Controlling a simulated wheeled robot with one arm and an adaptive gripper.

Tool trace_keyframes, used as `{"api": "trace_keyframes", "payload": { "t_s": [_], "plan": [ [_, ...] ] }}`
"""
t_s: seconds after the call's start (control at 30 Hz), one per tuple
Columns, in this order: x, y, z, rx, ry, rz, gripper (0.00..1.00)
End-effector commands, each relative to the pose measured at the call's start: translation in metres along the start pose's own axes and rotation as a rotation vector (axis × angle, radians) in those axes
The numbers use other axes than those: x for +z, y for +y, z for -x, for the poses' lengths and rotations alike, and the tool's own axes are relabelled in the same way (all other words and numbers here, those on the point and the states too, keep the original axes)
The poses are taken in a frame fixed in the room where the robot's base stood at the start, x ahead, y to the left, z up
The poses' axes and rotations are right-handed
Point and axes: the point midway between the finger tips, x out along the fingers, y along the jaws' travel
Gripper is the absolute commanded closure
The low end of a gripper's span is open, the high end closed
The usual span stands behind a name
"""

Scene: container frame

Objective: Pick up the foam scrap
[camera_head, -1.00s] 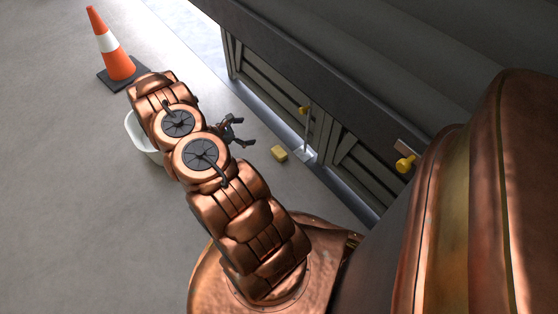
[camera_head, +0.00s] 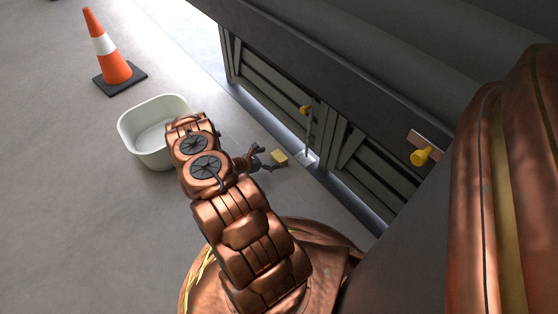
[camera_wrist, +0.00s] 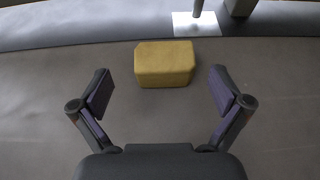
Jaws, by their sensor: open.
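The foam scrap (camera_head: 280,157) is a small yellow block on the grey floor, close to the foot of the dark panelled frame. In the wrist view the foam scrap (camera_wrist: 165,63) lies ahead of my gripper, centred between its fingers and just beyond the tips. My gripper (camera_head: 266,160) is open and empty, just left of the scrap in the head view. In the wrist view both fingers of my gripper (camera_wrist: 160,90) are spread wide. I see no contact with the scrap.
A white tub (camera_head: 153,110) stands on the floor, partly behind my arm. An orange and white cone (camera_head: 106,54) stands at the upper left. The panelled frame (camera_head: 268,85) and a post with a pale foot plate (camera_head: 308,158) are just beyond the scrap.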

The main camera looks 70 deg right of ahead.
Motion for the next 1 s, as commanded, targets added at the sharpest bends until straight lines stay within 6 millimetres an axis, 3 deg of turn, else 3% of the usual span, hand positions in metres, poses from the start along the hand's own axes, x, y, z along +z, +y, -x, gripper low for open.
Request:
{"api": "trace_keyframes", "payload": {
  "t_s": [0.37, 0.7, 1.0],
  "plan": [
    [0.0, -0.005, -0.042, -0.002, 0.0, -0.003, 0.0],
    [0.003, -0.005, -0.046, 0.0, 0.0, -0.001, 0.0],
    [0.003, -0.005, -0.046, 0.0, 0.0, -0.001, 0.31]
  ]
}}
